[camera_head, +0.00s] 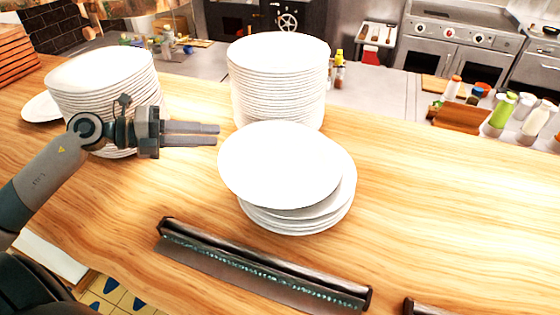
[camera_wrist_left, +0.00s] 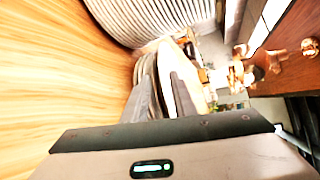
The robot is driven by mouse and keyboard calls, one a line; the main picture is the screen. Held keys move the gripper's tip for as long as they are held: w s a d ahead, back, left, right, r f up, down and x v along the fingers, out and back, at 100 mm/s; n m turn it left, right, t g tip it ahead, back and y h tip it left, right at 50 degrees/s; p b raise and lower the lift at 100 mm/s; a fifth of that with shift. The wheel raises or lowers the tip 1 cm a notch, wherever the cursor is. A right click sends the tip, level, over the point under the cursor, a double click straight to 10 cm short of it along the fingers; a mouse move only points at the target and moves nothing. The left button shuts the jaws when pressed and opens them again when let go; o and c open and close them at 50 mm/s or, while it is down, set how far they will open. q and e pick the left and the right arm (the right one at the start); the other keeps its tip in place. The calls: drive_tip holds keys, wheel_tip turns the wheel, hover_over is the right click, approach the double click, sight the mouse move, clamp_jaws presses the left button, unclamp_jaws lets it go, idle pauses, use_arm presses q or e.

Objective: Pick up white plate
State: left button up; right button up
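A short stack of white plates (camera_head: 295,222) stands on the wooden counter in the middle of the head view. Its top white plate (camera_head: 280,163) is tilted and shifted to the left over the plates below. My left gripper (camera_head: 217,134) comes in from the left, fingers pointing right, with its tips at the plate's left rim. In the left wrist view, the fingers (camera_wrist_left: 163,90) are apart, with the rim of a white plate (camera_wrist_left: 168,66) in line with the gap. I cannot tell whether they touch it. My right gripper is out of view.
A tall plate stack (camera_head: 280,85) stands behind, and another plate stack (camera_head: 105,75) stands at left behind my left arm. A dark rail (camera_head: 262,268) lies along the counter's front. The wooden counter (camera_head: 440,200) is clear to the right. Bottles (camera_head: 500,112) stand beyond it.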

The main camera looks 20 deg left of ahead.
use_arm(q)
drive_tip(key=p+x, duration=0.3)
drive_tip(key=x, duration=0.2)
drive_tip(key=shift+s+d, duration=0.15)
drive_tip(key=shift+d, duration=0.05)
idle(0.4)
clamp_jaws()
idle(1.5)
